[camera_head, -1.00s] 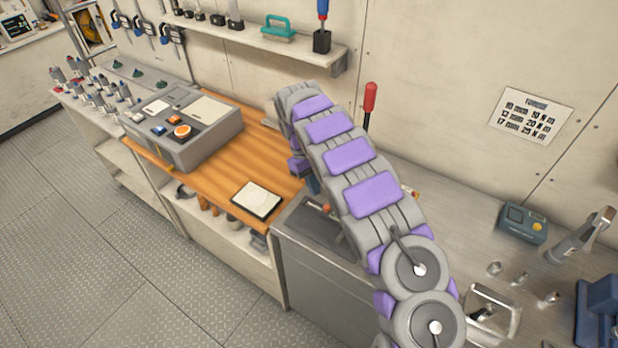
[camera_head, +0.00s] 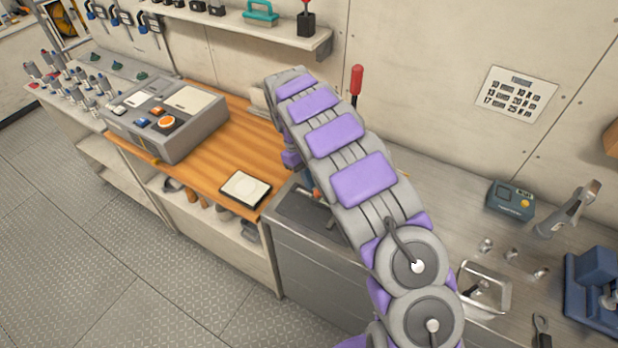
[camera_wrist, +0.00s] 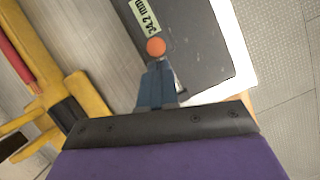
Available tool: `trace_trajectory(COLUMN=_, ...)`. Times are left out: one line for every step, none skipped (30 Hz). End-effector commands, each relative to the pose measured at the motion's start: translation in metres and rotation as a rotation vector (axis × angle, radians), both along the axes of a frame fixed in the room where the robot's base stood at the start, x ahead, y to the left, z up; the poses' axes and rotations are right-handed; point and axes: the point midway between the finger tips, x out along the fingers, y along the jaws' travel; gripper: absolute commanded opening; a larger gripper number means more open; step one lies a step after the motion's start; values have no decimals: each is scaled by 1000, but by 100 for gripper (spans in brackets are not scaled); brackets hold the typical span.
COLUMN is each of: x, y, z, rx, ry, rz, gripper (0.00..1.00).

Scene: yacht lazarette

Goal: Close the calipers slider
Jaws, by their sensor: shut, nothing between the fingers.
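My gripper (camera_wrist: 157,88) shows in the wrist view as two blue fingers held together, with nothing seen between them. An orange ball-shaped knob (camera_wrist: 156,47) is right at the fingertips; I cannot tell whether they touch it. Beyond it lies a dark grey flat piece (camera_wrist: 205,45) with a pale label (camera_wrist: 145,17) reading about "24.2 mm". A yellow piece with arms (camera_wrist: 75,88) and a dark section lies left of the fingers. I cannot tell for certain which part is the calipers slider. In the head view my arm hides most of this spot.
A wooden bench top (camera_head: 215,150) carries a grey console (camera_head: 165,118) and a white-faced tablet (camera_head: 245,189). A red-handled lever (camera_head: 356,82) stands behind my arm.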

Motion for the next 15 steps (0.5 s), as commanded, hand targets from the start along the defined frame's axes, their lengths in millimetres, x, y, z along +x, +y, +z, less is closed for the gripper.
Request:
trace_trajectory(x=0, y=0, z=0, rx=0, ry=0, rz=0, gripper=0)
trace_trajectory(x=-1, y=-1, z=0, rx=0, ry=0, rz=0, gripper=0)
trace_trajectory(x=-1, y=-2, z=1, rx=0, ry=0, rz=0, gripper=0)
trace_trajectory(x=-2, y=-3, z=1, rx=-1, ry=1, rz=0, gripper=0)
trace_trajectory(x=-3, y=-5, z=1, rx=-1, ry=1, rz=0, gripper=0)
trace_trajectory(x=-5, y=-8, z=1, rx=-1, ry=3, rz=0, gripper=0)
trace_trajectory(x=-6, y=-10, z=1, rx=-2, ry=5, rz=-2, gripper=0)
trace_trajectory(x=-8, y=-13, z=1, rx=-2, ry=6, rz=-2, gripper=0)
trace_trajectory(x=-10, y=-17, z=1, rx=-1, ry=7, rz=-3, gripper=0)
trace_trajectory(x=-11, y=-19, z=1, rx=-1, ry=5, rz=-2, gripper=0)
trace_trajectory(x=-13, y=-22, z=1, rx=0, ry=2, rz=-2, gripper=0)
trace_trajectory(x=-15, y=-26, z=2, rx=0, ry=2, rz=-2, gripper=0)
trace_trajectory(x=-17, y=-29, z=2, rx=-2, ry=4, rz=-3, gripper=0)
trace_trajectory(x=-19, y=-31, z=2, rx=-2, ry=5, rz=-3, gripper=0)
trace_trajectory(x=-21, y=-33, z=2, rx=-2, ry=4, rz=-3, gripper=0)
